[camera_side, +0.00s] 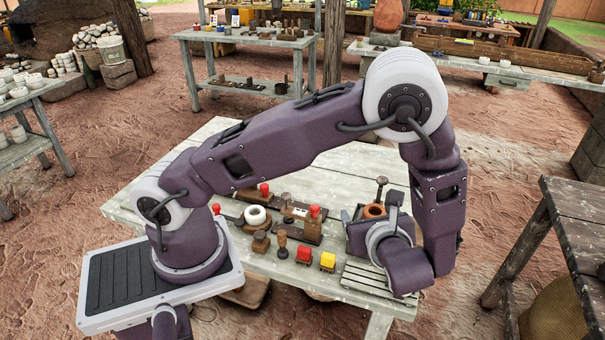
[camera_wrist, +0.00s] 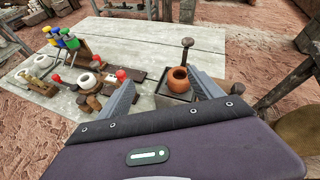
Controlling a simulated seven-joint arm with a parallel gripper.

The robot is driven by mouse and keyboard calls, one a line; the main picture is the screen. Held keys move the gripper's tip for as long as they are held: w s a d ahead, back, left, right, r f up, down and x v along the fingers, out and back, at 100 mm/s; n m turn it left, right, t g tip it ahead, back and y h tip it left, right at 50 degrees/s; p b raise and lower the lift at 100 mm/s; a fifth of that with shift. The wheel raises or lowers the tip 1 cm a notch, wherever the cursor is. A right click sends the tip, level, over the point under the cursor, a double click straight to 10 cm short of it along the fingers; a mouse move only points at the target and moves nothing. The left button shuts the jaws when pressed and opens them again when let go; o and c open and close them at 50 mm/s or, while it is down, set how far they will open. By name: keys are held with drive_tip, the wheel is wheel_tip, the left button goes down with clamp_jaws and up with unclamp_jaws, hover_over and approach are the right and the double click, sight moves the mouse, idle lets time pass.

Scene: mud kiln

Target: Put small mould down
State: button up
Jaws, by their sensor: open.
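My gripper (camera_side: 372,216) is low over the right part of the work table. In the wrist view my gripper (camera_wrist: 160,78) has its two fingers spread wide. A small round terracotta pot (camera_wrist: 177,80) sits upright on a dark square base (camera_wrist: 174,94) beyond and between the fingers, closer to the right one. The pot (camera_side: 374,211) is partly hidden by my gripper in the side view. Nothing is visibly held. I cannot tell which piece is the small mould; several dark wooden blocks stand left of my gripper, including one with a red knob (camera_side: 313,216).
A dark-knobbed upright tool (camera_wrist: 186,50) stands behind the pot. A white ring (camera_side: 256,215), a wooden-handled stamp (camera_side: 282,240), and red (camera_side: 304,254) and yellow (camera_side: 328,262) pieces crowd the table's middle. A slatted rack (camera_side: 365,279) lies at its front right. The far tabletop (camera_wrist: 150,38) is clear.

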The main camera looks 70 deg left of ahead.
drive_tip(key=s+a+r+n+g+h, duration=0.2)
drive_tip(key=s+a+r+n+g, duration=0.15)
drive_tip(key=s+r+n, duration=0.45)
drive_tip(key=s+d+r+n+t+h, duration=0.4)
drive_tip(key=s+d+r+n+h, duration=0.2)
drive_tip(key=s+r+n+h, duration=0.3)
drive_tip(key=s+r+n, duration=0.3)
drive_tip(key=shift+d+r+n+h, duration=0.15)
drive_tip(key=shift+r+n+h, duration=0.15)
drive_tip(key=shift+n+h, duration=0.1)
